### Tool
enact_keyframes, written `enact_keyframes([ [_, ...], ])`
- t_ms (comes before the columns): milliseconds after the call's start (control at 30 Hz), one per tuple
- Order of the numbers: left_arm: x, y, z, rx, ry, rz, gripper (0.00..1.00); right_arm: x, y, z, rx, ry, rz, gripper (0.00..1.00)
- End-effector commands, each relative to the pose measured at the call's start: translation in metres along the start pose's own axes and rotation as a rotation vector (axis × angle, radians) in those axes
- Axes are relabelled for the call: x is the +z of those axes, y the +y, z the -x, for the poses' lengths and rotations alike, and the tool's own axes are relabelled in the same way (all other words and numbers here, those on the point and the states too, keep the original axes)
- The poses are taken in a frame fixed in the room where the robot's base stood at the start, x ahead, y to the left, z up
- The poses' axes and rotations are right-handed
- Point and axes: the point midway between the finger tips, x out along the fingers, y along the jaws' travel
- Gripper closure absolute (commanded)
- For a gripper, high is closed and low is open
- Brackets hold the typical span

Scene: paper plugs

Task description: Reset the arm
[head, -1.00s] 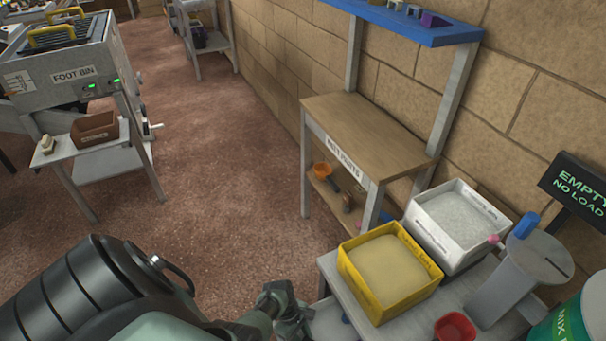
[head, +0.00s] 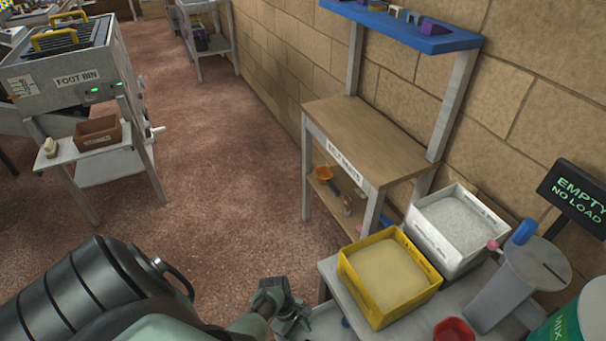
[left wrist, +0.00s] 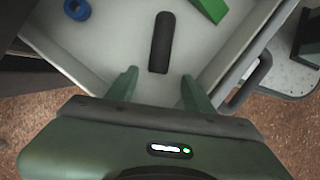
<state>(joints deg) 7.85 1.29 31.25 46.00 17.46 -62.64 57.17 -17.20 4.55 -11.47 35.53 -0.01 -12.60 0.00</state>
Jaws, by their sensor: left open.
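My left gripper (head: 292,318) is low in the head view, left of the side table that holds the yellow bin. In the left wrist view its two green fingers (left wrist: 158,82) are apart with nothing between them. They point over a pale grey tray (left wrist: 95,70). In that tray a black rounded bar (left wrist: 161,42) lies just past the fingertips, with a blue ring (left wrist: 77,9) at the upper left and a green block (left wrist: 209,8) at the upper right. My right gripper is in neither view.
A yellow bin (head: 405,300) and a white bin (head: 448,265) stand on the side table, near a grey canister (head: 520,285) and a red cup (head: 455,330). A wooden bench (head: 365,140) stands by the brick wall. Open reddish floor (head: 215,165) lies left of it.

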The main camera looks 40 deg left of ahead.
Motion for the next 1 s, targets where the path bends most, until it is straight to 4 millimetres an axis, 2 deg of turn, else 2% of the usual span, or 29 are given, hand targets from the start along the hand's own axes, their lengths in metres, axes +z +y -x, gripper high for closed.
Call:
enact_keyframes([
  [33,0.001,0.000,0.013,0.001,0.001,0.000,0.48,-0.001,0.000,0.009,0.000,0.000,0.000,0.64],
  [200,0.001,0.000,0.033,0.001,0.000,0.001,0.48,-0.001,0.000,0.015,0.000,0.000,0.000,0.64],
  [567,0.002,0.000,0.042,0.000,-0.001,0.001,0.48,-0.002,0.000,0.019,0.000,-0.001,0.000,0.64],
  [1000,0.024,0.000,0.103,0.000,-0.001,0.001,0.48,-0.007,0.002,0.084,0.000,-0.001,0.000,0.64],
])
